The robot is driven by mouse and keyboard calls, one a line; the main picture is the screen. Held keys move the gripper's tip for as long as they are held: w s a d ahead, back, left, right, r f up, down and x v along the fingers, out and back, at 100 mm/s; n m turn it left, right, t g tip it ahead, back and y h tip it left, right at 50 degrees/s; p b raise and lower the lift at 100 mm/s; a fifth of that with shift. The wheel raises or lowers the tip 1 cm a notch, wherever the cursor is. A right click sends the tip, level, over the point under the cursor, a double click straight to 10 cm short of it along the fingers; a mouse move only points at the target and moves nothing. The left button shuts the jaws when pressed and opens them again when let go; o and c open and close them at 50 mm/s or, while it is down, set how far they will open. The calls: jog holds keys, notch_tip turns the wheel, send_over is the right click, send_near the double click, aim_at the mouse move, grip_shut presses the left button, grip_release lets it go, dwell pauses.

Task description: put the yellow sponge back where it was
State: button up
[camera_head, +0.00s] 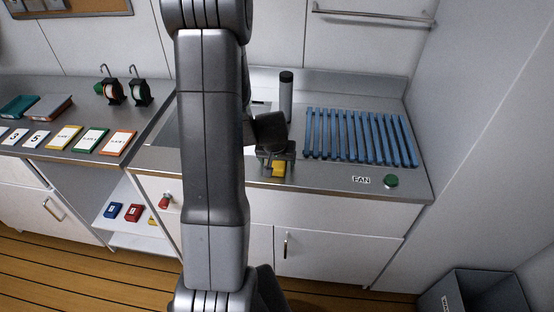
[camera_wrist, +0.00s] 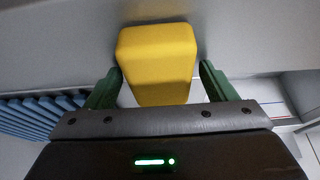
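The yellow sponge (camera_head: 279,169) is at the front edge of the steel counter (camera_head: 330,174), left of the blue slatted rack. In the wrist view the yellow sponge (camera_wrist: 158,60) is a block between and beyond the green fingertips. My gripper (camera_head: 276,163) is over the sponge. In the wrist view my gripper (camera_wrist: 160,75) is open, with narrow gaps showing beside the sponge. I cannot tell whether the sponge rests on the counter.
A dark cylinder (camera_head: 286,96) stands behind my gripper. The blue slatted rack (camera_head: 358,136) and a green button (camera_head: 391,181) labelled FAN are to the right. Cards and books lie on the left counter. A grey bin (camera_head: 472,292) stands at lower right.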

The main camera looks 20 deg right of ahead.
jog(key=shift+r, duration=0.4)
jog(key=v, duration=1.1)
jog(key=shift+r, duration=0.2)
jog(key=shift+s, duration=0.1)
jog(key=x, duration=1.2)
jog(key=shift+f, duration=0.25)
jog(key=shift+a+r, duration=0.1)
jog(key=shift+r, duration=0.15)
